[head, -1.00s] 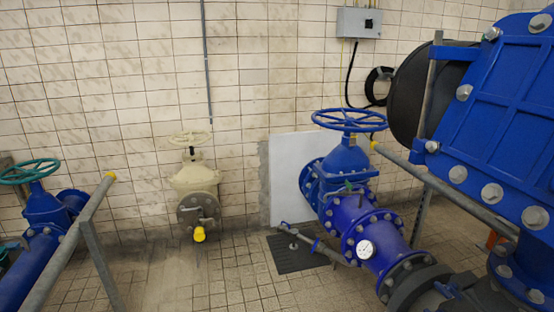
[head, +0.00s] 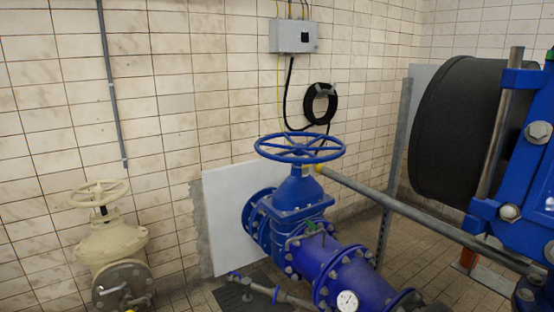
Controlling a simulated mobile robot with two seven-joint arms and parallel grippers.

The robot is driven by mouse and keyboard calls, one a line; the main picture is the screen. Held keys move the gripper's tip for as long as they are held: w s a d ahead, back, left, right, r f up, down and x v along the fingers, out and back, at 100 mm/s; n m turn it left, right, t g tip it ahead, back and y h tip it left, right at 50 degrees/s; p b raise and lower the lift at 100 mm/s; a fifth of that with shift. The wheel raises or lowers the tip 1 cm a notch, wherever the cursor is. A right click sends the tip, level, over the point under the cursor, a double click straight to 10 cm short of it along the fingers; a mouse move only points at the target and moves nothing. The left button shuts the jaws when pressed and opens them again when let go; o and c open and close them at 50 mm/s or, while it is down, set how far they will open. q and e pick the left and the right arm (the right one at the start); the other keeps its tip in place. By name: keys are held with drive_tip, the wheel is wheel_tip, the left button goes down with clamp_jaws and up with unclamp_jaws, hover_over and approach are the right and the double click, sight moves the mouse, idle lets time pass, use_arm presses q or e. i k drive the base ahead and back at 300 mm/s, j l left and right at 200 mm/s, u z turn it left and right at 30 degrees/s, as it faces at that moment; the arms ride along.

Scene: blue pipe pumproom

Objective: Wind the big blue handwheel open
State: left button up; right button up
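The big blue handwheel (head: 299,148) sits level on top of a blue gate valve (head: 297,196) in the middle of the head view. The valve is on a thick blue pipe (head: 335,265) that runs toward the lower right. Nothing touches the handwheel. Neither of my grippers shows in the head view.
A grey rail (head: 430,218) with a post (head: 394,180) runs just right of the handwheel. A large blue flanged housing (head: 520,150) fills the right side. A cream valve (head: 110,245) stands at lower left. A grey box (head: 293,36) and black cable coil (head: 320,103) hang on the tiled wall.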

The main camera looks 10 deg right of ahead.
sight(300, 149)
drive_tip(key=i+j+z, duration=0.15)
drive_tip(key=i+j, duration=0.2)
drive_tip(key=i, duration=0.25)
drive_tip(key=i+j+z, duration=0.2)
drive_tip(key=i+j, duration=0.2)
drive_tip(key=i, duration=0.15)
